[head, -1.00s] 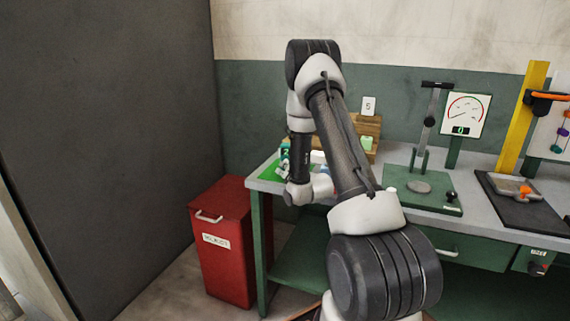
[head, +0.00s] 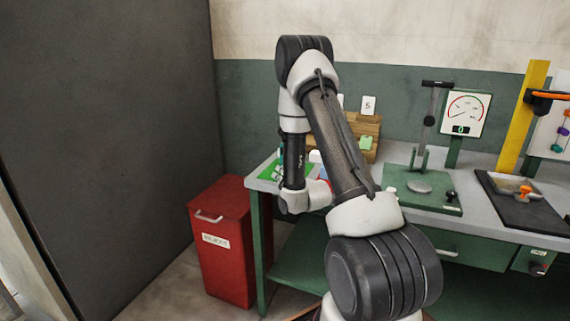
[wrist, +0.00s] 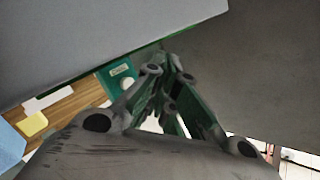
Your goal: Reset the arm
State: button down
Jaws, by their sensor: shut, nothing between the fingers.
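My arm is raised in the head view, bent over at the top, with its wrist hanging at the bench's left end. My gripper (wrist: 163,62) shows in the wrist view with its linkage fingers drawn together and nothing between them. In the head view I cannot make out the fingers. A pale grey flat surface fills the upper left of the wrist view, close to the fingertips; I cannot tell whether they touch it.
A red bin (head: 222,240) stands left of the bench (head: 480,222). A green mat (head: 270,170) and a wooden rack (head: 365,128) are near my arm. Further right are a green press (head: 425,190), a dial gauge (head: 465,113) and a yellow post (head: 522,110). A dark wall panel (head: 110,130) is at left.

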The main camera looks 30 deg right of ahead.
jog(key=shift+a, duration=0.1)
dwell(0.7)
jog(key=shift+r, duration=0.3)
jog(key=s+a+r+n+g, duration=0.25)
jog(key=s+r, duration=0.25)
jog(key=r, duration=0.3)
jog(key=s+a+r+n+g, duration=0.2)
jog(key=s+r+g, duration=0.25)
jog(key=r, duration=0.35)
jog(key=s+a+r+n+g, duration=0.1)
jog(key=s, duration=0.9)
jog(key=s+a+r+n+g, duration=0.1)
jog(key=s+a+r+g, duration=0.1)
jog(key=s, duration=0.8)
jog(key=s+a+r+n+g, duration=0.1)
jog(key=s+a+r+g, duration=0.1)
jog(key=s, duration=0.8)
jog(key=shift+s+r+y, duration=0.15)
jog(key=shift+r+y, duration=0.1)
jog(key=shift+y, duration=0.05)
jog(key=shift+f, duration=0.1)
